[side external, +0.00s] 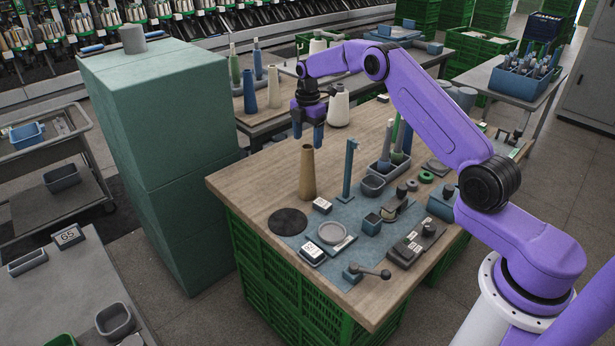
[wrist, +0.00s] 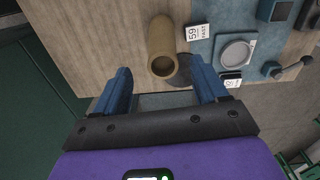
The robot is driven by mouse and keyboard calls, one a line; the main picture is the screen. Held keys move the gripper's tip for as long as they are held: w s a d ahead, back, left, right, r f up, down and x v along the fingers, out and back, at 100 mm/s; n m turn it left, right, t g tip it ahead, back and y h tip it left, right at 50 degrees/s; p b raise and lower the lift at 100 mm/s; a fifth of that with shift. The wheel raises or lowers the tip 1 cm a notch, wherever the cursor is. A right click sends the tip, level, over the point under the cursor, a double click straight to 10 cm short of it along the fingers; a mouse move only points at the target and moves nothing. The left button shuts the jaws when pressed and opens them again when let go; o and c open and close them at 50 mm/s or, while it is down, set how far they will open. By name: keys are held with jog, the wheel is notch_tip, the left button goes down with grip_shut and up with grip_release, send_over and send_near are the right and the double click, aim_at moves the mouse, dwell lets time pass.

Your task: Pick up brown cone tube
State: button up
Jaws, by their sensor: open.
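The brown cone tube (side external: 307,172) stands upright on the wooden table (side external: 250,183), near its left side, beside a dark round disc (side external: 288,222). In the wrist view the cone tube (wrist: 161,45) shows beyond the fingers, near the middle at the top. My gripper (side external: 308,132) is above the table behind the cone tube in the side view, with its blue fingers pointing down and apart. In the wrist view my gripper (wrist: 165,85) is open, with nothing between its fingers. The cone tube is apart from the fingers.
A blue mat (side external: 330,215) holds a blue post (side external: 348,170), a round dish (side external: 332,233) and small fixtures right of the cone tube. A white yarn cone (side external: 339,106) stands near my gripper. A tall green cabinet (side external: 160,160) stands left of the table.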

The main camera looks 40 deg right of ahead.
aim_at(307, 147)
jog(key=shift+s+a+f, duration=0.1)
jog(key=shift+a+f, duration=0.1)
jog(key=shift+f, duration=1.2)
jog(key=shift+s+a+f, duration=0.1)
jog(key=shift+a+f, duration=0.1)
jog(key=shift+f, duration=1.15)
jog(key=c, duration=1)
